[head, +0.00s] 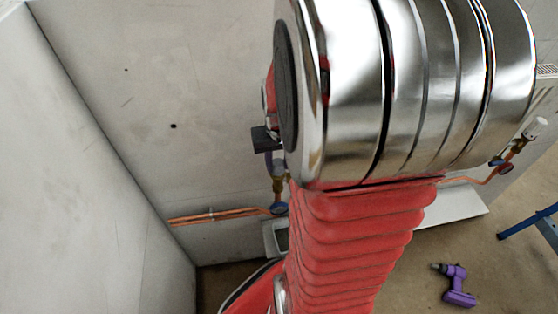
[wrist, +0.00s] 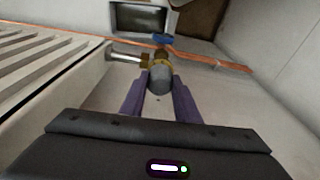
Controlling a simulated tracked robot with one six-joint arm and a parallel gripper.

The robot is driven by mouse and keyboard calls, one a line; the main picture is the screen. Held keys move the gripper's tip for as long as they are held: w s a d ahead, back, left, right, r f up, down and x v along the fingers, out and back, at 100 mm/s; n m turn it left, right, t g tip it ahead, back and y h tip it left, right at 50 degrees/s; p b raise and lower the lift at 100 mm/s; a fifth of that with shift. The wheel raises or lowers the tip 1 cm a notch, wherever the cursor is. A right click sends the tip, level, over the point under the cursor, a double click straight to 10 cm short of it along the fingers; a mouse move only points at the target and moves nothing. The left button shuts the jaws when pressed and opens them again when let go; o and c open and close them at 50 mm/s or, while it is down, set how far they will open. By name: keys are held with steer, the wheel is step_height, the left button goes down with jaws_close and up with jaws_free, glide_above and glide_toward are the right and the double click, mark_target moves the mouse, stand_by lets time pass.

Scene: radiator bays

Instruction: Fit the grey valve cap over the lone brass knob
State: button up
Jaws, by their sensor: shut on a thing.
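In the wrist view, my gripper (wrist: 160,82) is shut on the grey valve cap (wrist: 160,80), with one purple finger on each side of it. Directly beyond the cap is the brass knob (wrist: 162,57) of a valve with a blue handle (wrist: 162,39). The cap lines up with the brass and overlaps it in this view. I cannot tell whether it is touching or around the knob. In the head view, my arm covers most of the gripper. The brass (head: 279,185) and blue handle (head: 279,209) show just below the gripper.
Copper pipe (wrist: 210,61) runs along the wall behind the valve. A white radiator (wrist: 50,75) stands at left in the wrist view. In the head view, a second valve with a white head (head: 536,127) is at right. A purple drill (head: 457,286) lies on the floor near a blue stand (head: 528,221).

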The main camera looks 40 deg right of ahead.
steer(key=shift+f, duration=0.55)
stand_by(0.7)
steer(key=o, duration=1.1)
steer(key=shift+o, duration=0.3)
steer(key=o, duration=0.4)
steer(key=shift+r, duration=0.1)
steer(key=shift+r, duration=2.35)
